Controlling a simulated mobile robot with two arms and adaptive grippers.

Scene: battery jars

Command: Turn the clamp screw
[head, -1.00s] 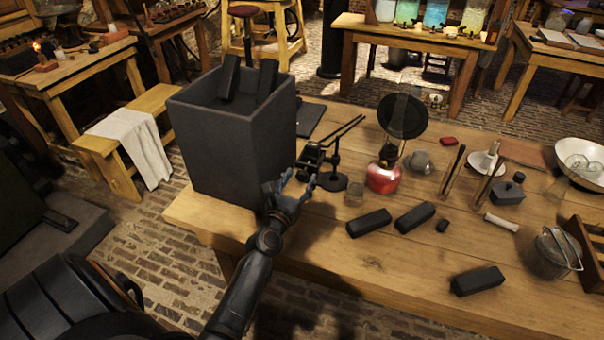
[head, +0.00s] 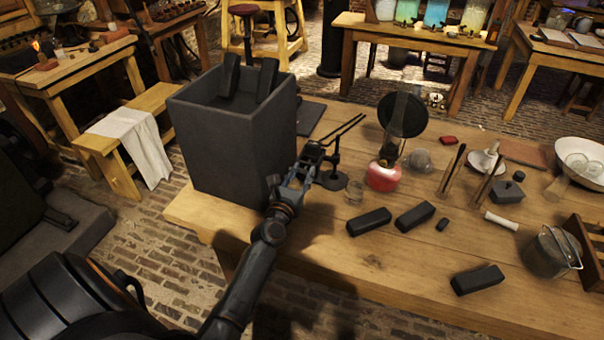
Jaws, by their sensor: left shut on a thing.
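The clamp (head: 313,152) is a small dark fitting on a stand with a round dark base (head: 331,180), beside the tall dark grey jar. Two thin rods reach from it up to the right. My left gripper (head: 305,172) is at the near side of the clamp, shut on a small part there, which looks to be the clamp screw. The fingers hide the screw itself, so its angle cannot be told. My right gripper is not in view.
The tall grey jar (head: 230,140) stands close on the left, with two dark blocks sticking out. The table's front middle is clear.

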